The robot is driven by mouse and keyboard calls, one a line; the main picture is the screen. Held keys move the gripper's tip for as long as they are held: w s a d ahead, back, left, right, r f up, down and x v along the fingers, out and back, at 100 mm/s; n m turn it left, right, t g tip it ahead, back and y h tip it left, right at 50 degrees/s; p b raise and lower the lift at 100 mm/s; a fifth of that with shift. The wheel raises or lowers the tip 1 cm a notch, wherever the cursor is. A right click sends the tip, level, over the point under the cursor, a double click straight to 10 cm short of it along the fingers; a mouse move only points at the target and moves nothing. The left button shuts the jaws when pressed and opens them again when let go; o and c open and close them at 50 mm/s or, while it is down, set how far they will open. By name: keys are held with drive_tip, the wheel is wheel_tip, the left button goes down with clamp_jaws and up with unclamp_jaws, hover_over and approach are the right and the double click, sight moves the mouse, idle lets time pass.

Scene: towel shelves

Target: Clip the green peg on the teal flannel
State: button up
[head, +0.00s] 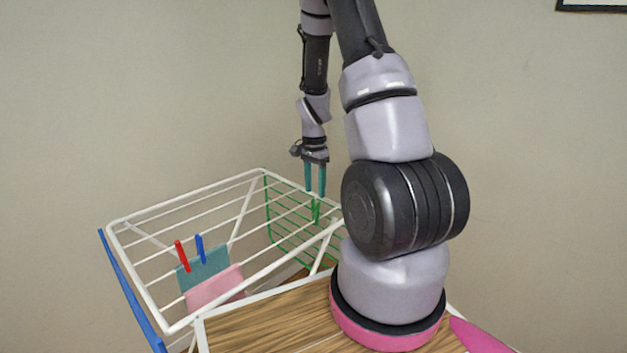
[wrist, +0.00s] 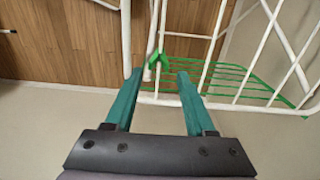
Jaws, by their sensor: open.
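The green peg (head: 316,211) is clipped on the drying rack near its far right corner, by the green wire panel. In the wrist view the green peg (wrist: 156,61) sits on a white bar, just beyond and between my fingertips. The teal flannel (head: 207,264) hangs over a rack bar at the front left, with a red peg (head: 182,256) and a blue peg (head: 200,249) on its top edge. My gripper (head: 315,192) is open and empty right above the green peg; its teal fingers also show in the wrist view (wrist: 159,74).
A pink cloth (head: 215,289) hangs in front of the flannel, covering its lower part. The white wire rack (head: 187,198) has several bars, a green wire panel (head: 283,222) and a blue rail (head: 130,290). A wooden top (head: 265,325) lies in front.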

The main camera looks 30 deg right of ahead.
hover_over(316, 220)
drive_tip(key=w, duration=0.1)
drive_tip(key=shift+d+f, duration=0.2)
drive_tip(key=shift+f, duration=2.95)
clamp_jaws()
drive_tip(key=shift+r, duration=0.1)
wheel_tip(316, 220, up, 7)
